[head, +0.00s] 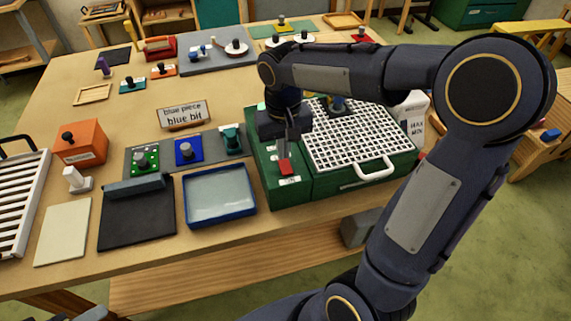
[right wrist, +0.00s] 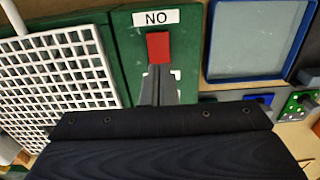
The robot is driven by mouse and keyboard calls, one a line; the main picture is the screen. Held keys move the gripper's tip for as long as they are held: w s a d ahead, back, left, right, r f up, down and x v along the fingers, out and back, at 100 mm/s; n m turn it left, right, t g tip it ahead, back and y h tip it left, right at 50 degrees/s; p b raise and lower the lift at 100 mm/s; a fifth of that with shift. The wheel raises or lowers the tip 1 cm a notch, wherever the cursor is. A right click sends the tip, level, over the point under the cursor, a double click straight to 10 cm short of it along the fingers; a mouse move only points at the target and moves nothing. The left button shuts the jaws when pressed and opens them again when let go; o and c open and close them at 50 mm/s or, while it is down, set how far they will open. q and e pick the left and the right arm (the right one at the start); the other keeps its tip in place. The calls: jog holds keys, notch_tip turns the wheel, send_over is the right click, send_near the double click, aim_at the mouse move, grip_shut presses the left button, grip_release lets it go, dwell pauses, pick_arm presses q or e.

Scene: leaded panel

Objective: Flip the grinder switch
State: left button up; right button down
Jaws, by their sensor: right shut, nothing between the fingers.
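The grinder (head: 340,185) is a green box with a white grid top and a white handle at the table's front right. Its red switch (head: 286,166) is on the left strip of the box, beside a small white label. In the right wrist view the red switch (right wrist: 158,47) lies by the label (right wrist: 156,17), whose letters appear upside down. My right gripper (head: 284,152) is shut and empty, pointing down at the switch. Its fingertips (right wrist: 157,72) are right at the switch's edge; I cannot tell whether they touch. My left gripper is not in view.
A blue-rimmed tray (head: 220,221) stands just left of the grinder. Behind it is a dark mat with coloured blocks (head: 189,152) and a sign (head: 184,114) reading "blue piece blue bit". A white bottle (head: 411,112) stands right of the grid. My right arm covers the right side.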

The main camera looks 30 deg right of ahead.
aim_at(284, 162)
jog(key=shift+f+b, duration=0.75)
jog(key=shift+f, duration=0.2)
dwell(0.4)
notch_tip(284, 162, up, 7)
jog(key=p, duration=0.6)
jog(key=shift+r, duration=0.15)
dwell(0.4)
